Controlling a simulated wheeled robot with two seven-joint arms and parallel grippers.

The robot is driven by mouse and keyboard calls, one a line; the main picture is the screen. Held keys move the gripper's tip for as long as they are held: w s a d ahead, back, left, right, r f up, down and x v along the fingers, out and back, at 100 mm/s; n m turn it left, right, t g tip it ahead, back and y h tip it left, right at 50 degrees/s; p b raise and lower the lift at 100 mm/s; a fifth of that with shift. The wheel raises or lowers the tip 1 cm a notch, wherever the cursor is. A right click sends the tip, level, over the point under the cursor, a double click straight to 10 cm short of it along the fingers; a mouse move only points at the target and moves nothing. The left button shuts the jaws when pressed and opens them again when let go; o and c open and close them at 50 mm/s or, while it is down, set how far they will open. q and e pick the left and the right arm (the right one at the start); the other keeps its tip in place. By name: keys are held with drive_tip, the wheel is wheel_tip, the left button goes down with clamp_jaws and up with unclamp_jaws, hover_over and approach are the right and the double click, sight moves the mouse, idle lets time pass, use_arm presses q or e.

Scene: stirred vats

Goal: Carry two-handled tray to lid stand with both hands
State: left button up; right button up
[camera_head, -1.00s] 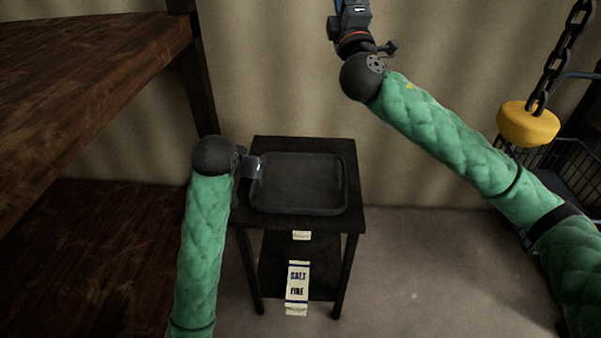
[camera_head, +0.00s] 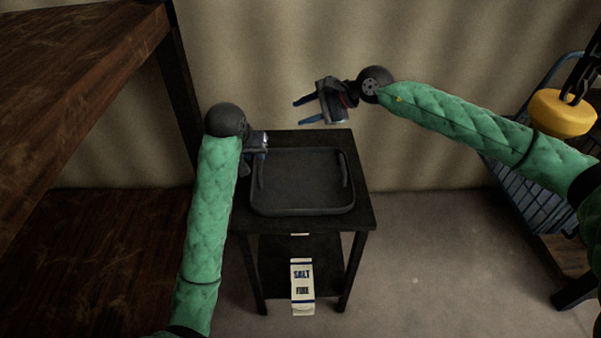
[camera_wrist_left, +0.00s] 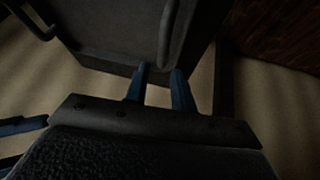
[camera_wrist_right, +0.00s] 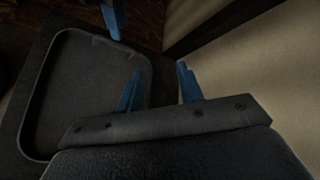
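The dark two-handled tray (camera_head: 300,208) rests flat on a small black side table (camera_head: 362,215). Its left handle (camera_head: 259,172) and right handle (camera_head: 345,168) stand up from the rim. My left gripper (camera_head: 262,142) is by the tray's back-left corner; in the left wrist view its blue fingers (camera_wrist_left: 160,85) are parted with nothing between them, close to the tray's edge. My right gripper (camera_head: 303,112) is above the table's back edge, behind the tray, with its fingers (camera_wrist_right: 158,85) apart and empty. I cannot tell which thing is the lid stand.
A brown wooden shelf unit (camera_head: 80,60) stands close on the left. A salt box (camera_head: 302,285) is on the table's lower shelf. At the right are a yellow hanging block (camera_head: 562,113) on a chain and a wire basket (camera_head: 535,195). Floor right of the table is clear.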

use_arm(q)
drive_tip(key=shift+w+f+n+g, duration=0.3)
drive_tip(key=shift+f+g, duration=0.1)
drive_tip(key=shift+f, duration=0.15)
use_arm(e)
drive_tip(key=d+f+n+g+h, duration=0.1)
drive_tip(key=d+f+n+h, duration=0.4)
drive_tip(key=d+f, duration=0.2)
use_arm(q)
drive_tip(key=shift+s+n, duration=0.3)
drive_tip(key=shift+s, duration=0.05)
use_arm(e)
drive_tip(key=n+g+h, duration=0.2)
drive_tip(key=n+h, duration=0.1)
drive_tip(key=n, duration=0.1)
hover_over(343, 163)
drive_tip(key=f, duration=0.2)
drive_tip(key=shift+d+n+h, duration=0.5)
drive_tip(key=shift+d+n, duration=0.25)
drive_tip(key=shift+n, duration=0.15)
use_arm(q)
drive_tip(key=shift+f, duration=0.15)
use_arm(e)
drive_tip(key=shift+f, duration=0.15)
